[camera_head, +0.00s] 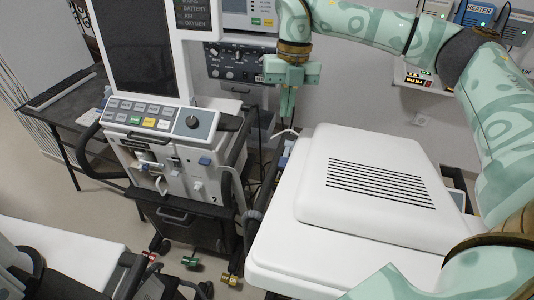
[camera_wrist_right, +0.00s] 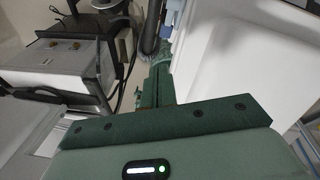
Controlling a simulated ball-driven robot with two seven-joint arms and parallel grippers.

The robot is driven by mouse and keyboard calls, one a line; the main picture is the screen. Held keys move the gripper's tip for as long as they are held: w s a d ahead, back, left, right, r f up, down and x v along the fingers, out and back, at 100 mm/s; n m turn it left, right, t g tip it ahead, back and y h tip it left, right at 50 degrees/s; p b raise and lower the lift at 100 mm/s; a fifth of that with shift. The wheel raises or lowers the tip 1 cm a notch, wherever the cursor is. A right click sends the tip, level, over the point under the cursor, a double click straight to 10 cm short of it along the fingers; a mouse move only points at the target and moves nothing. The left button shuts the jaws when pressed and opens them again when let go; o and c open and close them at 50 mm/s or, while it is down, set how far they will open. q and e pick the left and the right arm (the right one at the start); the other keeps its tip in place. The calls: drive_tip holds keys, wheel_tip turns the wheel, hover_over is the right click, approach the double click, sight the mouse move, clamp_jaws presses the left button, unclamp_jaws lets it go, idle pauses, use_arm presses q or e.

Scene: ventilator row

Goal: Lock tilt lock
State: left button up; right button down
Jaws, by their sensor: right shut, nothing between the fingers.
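My right gripper (camera_head: 287,112) hangs with its fingers pointing down, behind the far left corner of the white panelled bed or cover (camera_head: 340,240). Its fingers are shut and empty. In the wrist view the closed fingers (camera_wrist_right: 158,84) stand left of a white surface, close to a dark hose. I cannot tell which part is the tilt lock. A blue-grey part (camera_head: 285,154) shows below the fingers, beside the white cover's edge, with a gap between. My left gripper is not in view.
A ventilator (camera_head: 178,170) with screen and keypad stands left of the gripper on a wheeled cart. Green (camera_head: 190,261) and yellow (camera_head: 230,280) pedals show near the floor. A hose runs between cart and white cover. Another unit (camera_head: 240,62) stands behind.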

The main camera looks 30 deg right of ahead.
drive_tip(key=m, duration=0.2)
drive_tip(key=m+b, duration=0.1)
drive_tip(key=m, duration=0.2)
hover_over(283, 164)
drive_tip(key=f, duration=1.2)
drive_tip(key=shift+w+d, duration=0.1)
drive_tip(key=shift+w, duration=0.1)
drive_tip(key=shift+w+d+f, duration=0.15)
drive_tip(key=shift+f, duration=0.55)
